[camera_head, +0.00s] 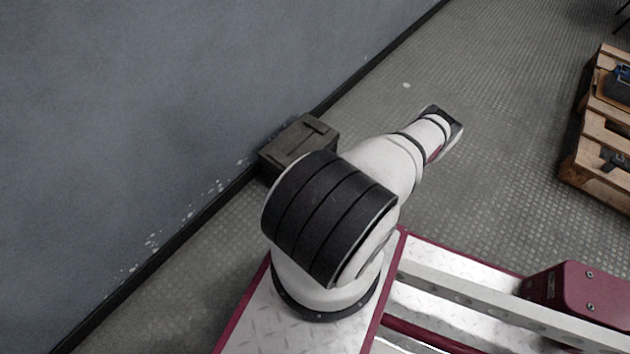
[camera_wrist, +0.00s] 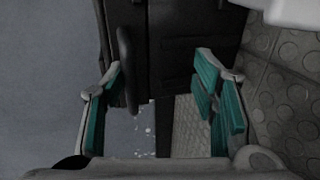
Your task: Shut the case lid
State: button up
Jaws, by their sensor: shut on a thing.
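The case (camera_head: 290,143) is a dark grey-green box on the floor against the wall, left of my arm in the head view. Its lid (camera_head: 316,128) looks flat over the body there, but my arm hides the near right part, so I cannot tell if it is fully down. In the wrist view the case's dark panels (camera_wrist: 185,35) fill the top middle, with an upright dark bar (camera_wrist: 127,55). My gripper (camera_wrist: 160,85), with teal pads, is shut on the case lid, its fingers well apart. The exact contact is too dark to see. The head view hides my gripper.
The blue-grey wall (camera_head: 180,80) runs close along the case's far left side. A wooden pallet (camera_head: 600,150) with dark items stands at the far right.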

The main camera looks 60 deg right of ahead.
jog(key=shift+s+a+f, duration=0.2)
jog(key=shift+f, duration=0.1)
jog(key=r, duration=1)
jog(key=shift+w+d+r, duration=0.15)
jog(key=shift+w+r, duration=0.05)
jog(key=shift+r, duration=0.1)
